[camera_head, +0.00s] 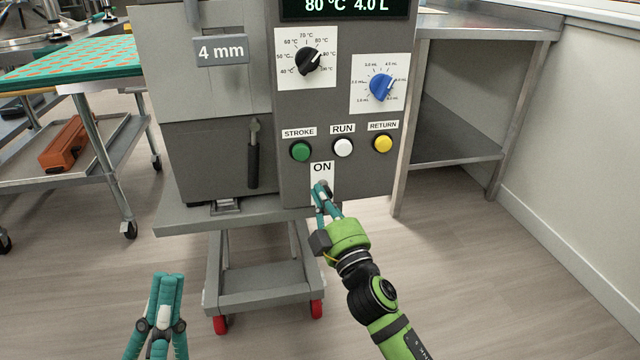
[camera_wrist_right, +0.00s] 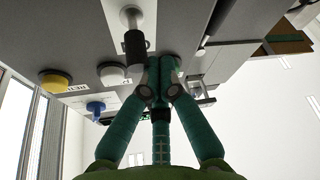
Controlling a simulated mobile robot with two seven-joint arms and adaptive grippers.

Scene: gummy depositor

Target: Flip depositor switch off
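The grey depositor (camera_head: 215,160) stands in the middle of the head view. Its switch plate (camera_head: 321,168) reads "ON" at the lower front. The switch lever (camera_wrist_right: 135,48) shows in the right wrist view, with a silver base and a dark shaft, pointing toward the label side. My right gripper (camera_head: 320,188) is at the switch and hides most of it in the head view. In the right wrist view its fingertips (camera_wrist_right: 163,64) are together, right beside the lever's end; I cannot tell whether they touch. My left gripper (camera_head: 169,278) is shut and empty, low at left.
Green (camera_head: 300,151), white (camera_head: 343,147) and yellow (camera_head: 382,143) buttons sit just above the switch. Black (camera_head: 308,61) and blue (camera_head: 382,87) dials are higher. A metal table (camera_head: 465,150) stands at right, and a wheeled cart (camera_head: 90,165) at left.

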